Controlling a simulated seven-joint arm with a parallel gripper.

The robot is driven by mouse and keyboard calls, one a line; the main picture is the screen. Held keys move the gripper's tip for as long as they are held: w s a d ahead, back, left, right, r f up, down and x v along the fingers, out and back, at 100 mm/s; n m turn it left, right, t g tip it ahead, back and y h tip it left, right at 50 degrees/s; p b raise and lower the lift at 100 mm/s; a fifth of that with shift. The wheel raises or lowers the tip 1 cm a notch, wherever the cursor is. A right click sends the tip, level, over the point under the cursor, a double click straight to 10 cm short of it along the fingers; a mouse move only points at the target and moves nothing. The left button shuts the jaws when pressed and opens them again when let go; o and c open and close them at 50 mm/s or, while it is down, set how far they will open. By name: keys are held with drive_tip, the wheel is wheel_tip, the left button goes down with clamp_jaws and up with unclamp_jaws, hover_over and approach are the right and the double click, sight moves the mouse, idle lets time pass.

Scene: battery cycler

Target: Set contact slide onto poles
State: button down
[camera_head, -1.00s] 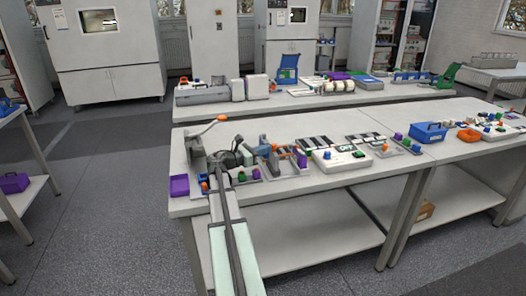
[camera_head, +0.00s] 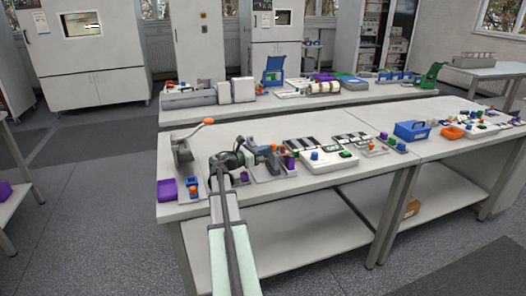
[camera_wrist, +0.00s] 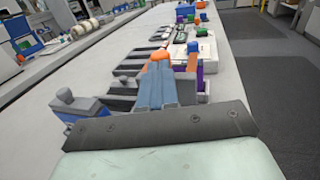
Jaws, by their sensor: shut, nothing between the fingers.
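My gripper (camera_wrist: 160,62) is shut and empty in the wrist view; its blue-grey fingers reach forward over the bench fixtures. An orange part shows right at the fingertips; I cannot tell whether they touch it. In the head view my dark wrist hides much of the gripper, over the left end of the near bench. A blue block with a grey knob (camera_wrist: 78,108) stands left of the fingers. A fixture with blue, orange and purple parts (camera_head: 270,165) stands just right of my wrist. I cannot tell which part is the contact slide, and the poles are not clearly seen.
Dark slotted trays (camera_head: 300,145) and a white device with a blue knob (camera_head: 327,160) stand to the right. A purple bin (camera_head: 167,189) and a lever stand with an orange knob (camera_head: 208,121) are at the left. A blue carrier (camera_head: 420,131) is farther right.

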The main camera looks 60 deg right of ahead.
drive_tip(key=v, duration=1.4)
